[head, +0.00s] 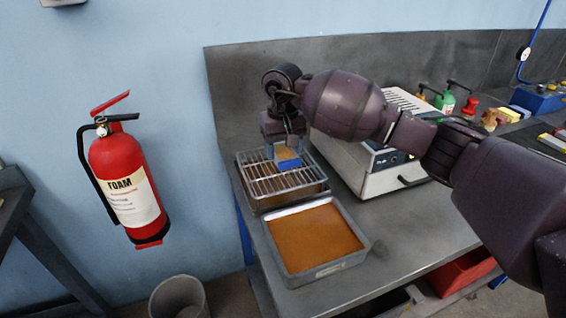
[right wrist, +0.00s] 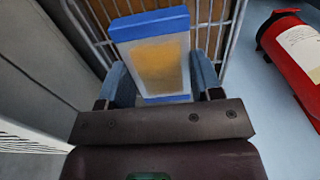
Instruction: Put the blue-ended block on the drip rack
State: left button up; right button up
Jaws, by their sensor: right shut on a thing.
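The blue-ended block (head: 286,155) is tan and grey with a blue end. My right gripper (head: 286,146) is shut on it and holds it over the right part of the drip rack (head: 252,184). The rack is a wire grid on a grey tray at the back left of the bench. In the right wrist view the block (right wrist: 158,58) sits between the two blue-grey fingers (right wrist: 164,84), with the rack's wires (right wrist: 222,28) behind it. I cannot tell whether the block touches the wires. My left gripper is not in view.
A tray of orange-brown liquid (head: 312,238) stands directly in front of the rack. A white oven-like box (head: 372,172) stands close to the right. Bottles and tools (head: 445,101) lie farther right. A red fire extinguisher (head: 125,180) hangs on the wall at left.

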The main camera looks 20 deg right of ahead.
aim_at(283, 172)
jog(key=shift+f, duration=2.15)
jog(key=o, duration=1)
jog(key=shift+f, duration=0.2)
jog(key=o, duration=0.4)
jog(key=shift+o, duration=0.2)
jog(key=shift+r, duration=0.2)
notch_tip(283, 172, up, 10)
jog(key=shift+r, duration=0.95)
